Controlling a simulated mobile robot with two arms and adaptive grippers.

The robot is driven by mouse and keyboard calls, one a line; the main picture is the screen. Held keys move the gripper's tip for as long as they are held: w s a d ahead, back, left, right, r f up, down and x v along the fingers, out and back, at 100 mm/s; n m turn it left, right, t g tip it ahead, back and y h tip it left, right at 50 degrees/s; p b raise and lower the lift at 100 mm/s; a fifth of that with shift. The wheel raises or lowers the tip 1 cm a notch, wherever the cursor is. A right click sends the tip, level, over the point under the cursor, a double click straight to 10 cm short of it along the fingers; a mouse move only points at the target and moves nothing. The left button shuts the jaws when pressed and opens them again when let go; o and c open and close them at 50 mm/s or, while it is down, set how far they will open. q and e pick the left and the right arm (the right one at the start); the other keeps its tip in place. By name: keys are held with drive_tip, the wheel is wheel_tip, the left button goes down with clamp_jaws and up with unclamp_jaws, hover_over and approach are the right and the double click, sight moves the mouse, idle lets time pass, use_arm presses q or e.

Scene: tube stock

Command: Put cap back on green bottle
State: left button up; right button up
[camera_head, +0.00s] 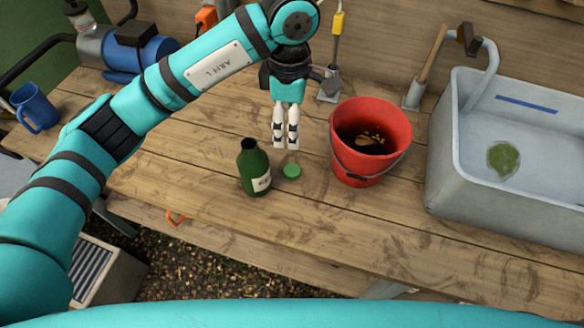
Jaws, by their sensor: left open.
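A dark green bottle (253,168) with a pale label stands upright on the wooden table, its mouth uncovered. A small round green cap (292,171) lies on the table just right of the bottle, apart from it. My left gripper (286,147) points down with its fingertips just behind the cap in the picture. It is open with a narrow gap and holds nothing visible. I cannot tell its exact height above the table. My right gripper is not in view.
A red bucket (345,165) with dark contents stands close right of the cap. A grey sink (440,170) fills the right side. A blue mug (36,108) stands far left. The table's front edge is near, with clear boards in front of the bucket.

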use_arm(q)
drive_tip(key=p, duration=0.1)
hover_over(292, 170)
wheel_tip(292, 170, down, 6)
drive_tip(key=f, duration=0.3)
drive_tip(key=shift+a+f+p, duration=0.2)
drive_tip(key=shift+f+p, duration=0.15)
drive_tip(key=shift+f, duration=0.65)
drive_tip(key=f, duration=0.1)
drive_tip(key=f+p, duration=0.1)
drive_tip(key=f, duration=0.1)
drive_tip(key=shift+d+f+p, duration=0.2)
drive_tip(key=shift+f+p, duration=0.1)
drive_tip(key=shift+f, duration=0.45)
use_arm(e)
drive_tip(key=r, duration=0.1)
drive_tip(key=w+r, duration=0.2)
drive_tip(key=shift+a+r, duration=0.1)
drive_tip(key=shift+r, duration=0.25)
